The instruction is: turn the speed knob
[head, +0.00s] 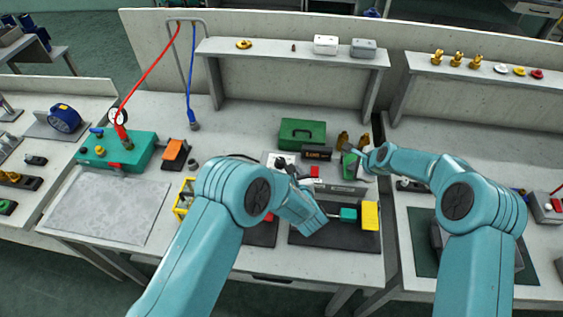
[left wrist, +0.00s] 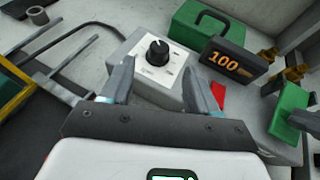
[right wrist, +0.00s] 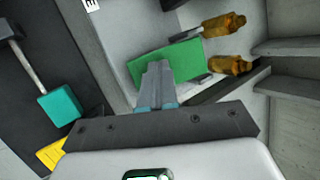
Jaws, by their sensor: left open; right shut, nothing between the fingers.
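The speed knob (left wrist: 157,51) is a black round knob with a white pointer line. It sits on a white-faced control box (left wrist: 151,76) with a printed scale. My left gripper (left wrist: 160,88) is open, its fingers on either side of the box's near part, with the knob ahead between them; I see no contact with the knob. In the head view the control box (head: 281,158) is partly hidden behind my left gripper (head: 293,174). My right gripper (right wrist: 156,72) is shut and empty, its fingertips in front of a green block (right wrist: 176,62).
A dark display (left wrist: 236,62) reading 100 stands right of the knob box, with a green case (left wrist: 205,30) behind. Brass fittings (right wrist: 224,24) stand near my right gripper.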

